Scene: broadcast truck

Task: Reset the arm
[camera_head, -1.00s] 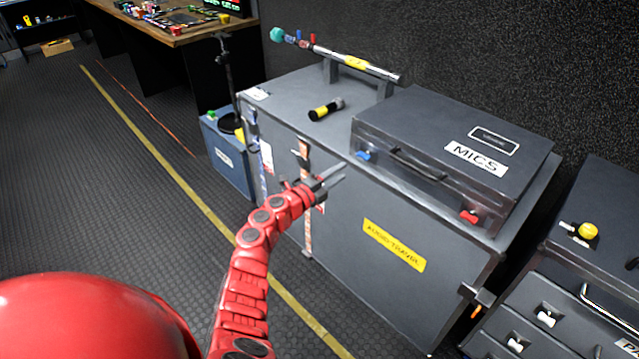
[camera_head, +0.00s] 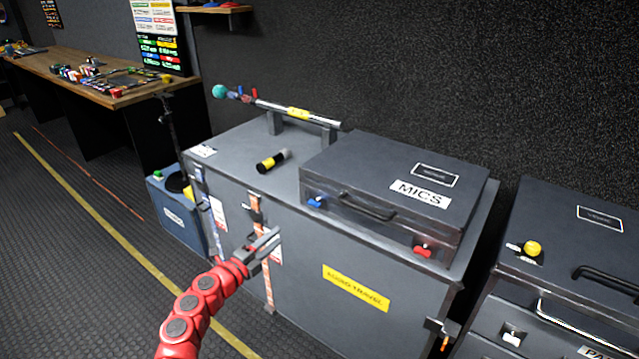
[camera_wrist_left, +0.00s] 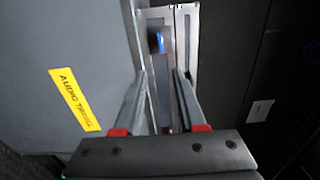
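My left arm (camera_head: 198,305) is red and segmented and comes in from the bottom of the head view. Its gripper (camera_head: 268,243) is in front of the near face of the large grey case marked "AUDIO TRAVEL" (camera_head: 330,255). In the left wrist view the two fingers (camera_wrist_left: 160,105) stand apart with nothing held between them. Beyond them are a metal-edged strip (camera_wrist_left: 185,45) of the case and a small blue-marked dark part (camera_wrist_left: 156,40). The yellow label (camera_wrist_left: 75,100) shows at the left there. My right gripper is not in view.
A closed "MICS" case (camera_head: 395,185), a black-and-yellow microphone (camera_head: 273,161) and a boom pole on a stand (camera_head: 300,114) sit on the large case. A drawer case (camera_head: 590,240) stands right, a blue box (camera_head: 178,215) left. Open floor (camera_head: 60,270) lies at the left.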

